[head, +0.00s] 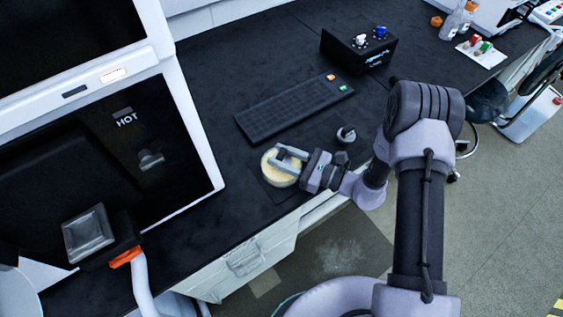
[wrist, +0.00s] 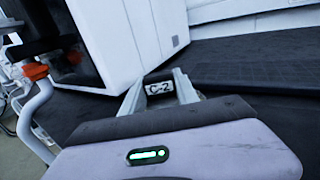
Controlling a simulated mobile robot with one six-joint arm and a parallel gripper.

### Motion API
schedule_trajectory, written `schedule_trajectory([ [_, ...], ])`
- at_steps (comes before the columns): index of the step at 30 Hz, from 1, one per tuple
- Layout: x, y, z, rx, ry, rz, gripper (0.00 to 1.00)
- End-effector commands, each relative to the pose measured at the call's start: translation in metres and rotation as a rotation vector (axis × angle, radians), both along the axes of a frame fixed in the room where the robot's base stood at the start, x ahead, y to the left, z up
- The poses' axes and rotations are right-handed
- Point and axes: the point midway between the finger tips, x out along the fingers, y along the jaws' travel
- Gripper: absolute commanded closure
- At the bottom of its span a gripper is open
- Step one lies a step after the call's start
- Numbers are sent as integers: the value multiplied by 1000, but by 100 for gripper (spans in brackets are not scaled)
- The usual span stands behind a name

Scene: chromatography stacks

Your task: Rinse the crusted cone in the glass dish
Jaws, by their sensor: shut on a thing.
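The glass dish (head: 268,176) is round, holds something pale yellow, and sits on a dark mat near the bench's front edge. My gripper (head: 283,158) reaches over the dish from the right. In the wrist view my gripper (wrist: 160,85) is shut on a small piece with a white tag reading C-2 (wrist: 159,88). I take this piece to be the cone; its lower part and any crust are hidden. I cannot tell whether it touches the liquid.
A small round dark item with a light top (head: 346,134) stands right of the dish. A black grid rack (head: 293,108) lies behind. A black box with knobs (head: 358,44) stands farther back. A white instrument marked HOT (head: 180,120) borders the left.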

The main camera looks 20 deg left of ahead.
Motion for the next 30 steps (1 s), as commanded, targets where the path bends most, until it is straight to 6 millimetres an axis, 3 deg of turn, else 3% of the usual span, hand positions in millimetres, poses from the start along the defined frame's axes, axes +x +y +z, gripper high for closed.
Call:
schedule_trajectory([
  [22, 0, 0, 78, 1, -1, 0, 100],
  [30, 0, 0, 83, 0, 0, 0, 100],
])
